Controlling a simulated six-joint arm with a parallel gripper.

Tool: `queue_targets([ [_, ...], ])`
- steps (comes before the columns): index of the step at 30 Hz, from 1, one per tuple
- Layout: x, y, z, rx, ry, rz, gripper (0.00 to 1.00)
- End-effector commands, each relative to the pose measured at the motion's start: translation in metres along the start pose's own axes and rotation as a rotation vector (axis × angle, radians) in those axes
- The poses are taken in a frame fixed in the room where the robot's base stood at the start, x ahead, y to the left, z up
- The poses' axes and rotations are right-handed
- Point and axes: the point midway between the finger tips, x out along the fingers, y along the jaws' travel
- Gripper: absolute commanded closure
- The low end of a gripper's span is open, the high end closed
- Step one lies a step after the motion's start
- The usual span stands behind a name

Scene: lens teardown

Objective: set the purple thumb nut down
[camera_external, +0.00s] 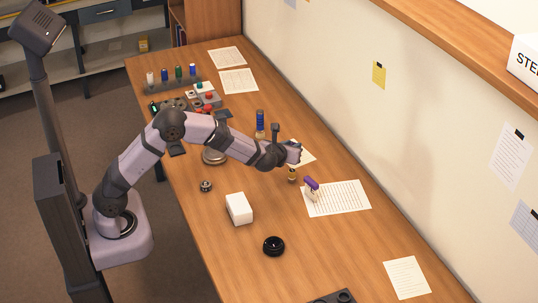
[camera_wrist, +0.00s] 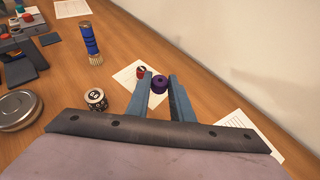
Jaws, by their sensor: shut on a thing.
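The purple thumb nut (camera_wrist: 160,83) is a small, round, dark purple knob. In the wrist view it sits between the two blue-grey fingers of my gripper (camera_wrist: 160,84), which is shut on it. A white sheet of paper (camera_wrist: 126,76) lies beyond and below it; I cannot tell the gap to the table. In the external view my gripper (camera_external: 294,152) is over the table's wall side, close to that small sheet (camera_external: 307,158). The nut cannot be made out there.
A red-topped piece (camera_wrist: 141,71) shows just beside the left finger. A blue-handled brush (camera_wrist: 90,40) stands farther back. A purple-topped item (camera_external: 312,184) is on the larger sheet (camera_external: 345,197). A white block (camera_external: 239,208) and black ring (camera_external: 273,246) lie nearer. The table's front right is mostly clear.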

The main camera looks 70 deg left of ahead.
Motion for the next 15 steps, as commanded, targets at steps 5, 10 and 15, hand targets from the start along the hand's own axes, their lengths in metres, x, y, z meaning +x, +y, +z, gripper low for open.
queue_targets([
  [5,-0.052,-0.071,-0.025,0.060,-0.001,-0.128,1.00],
  [10,-0.101,-0.121,-0.046,0.107,0.000,-0.226,1.00],
  [15,-0.139,-0.151,-0.060,0.140,-0.001,-0.292,1.00],
])
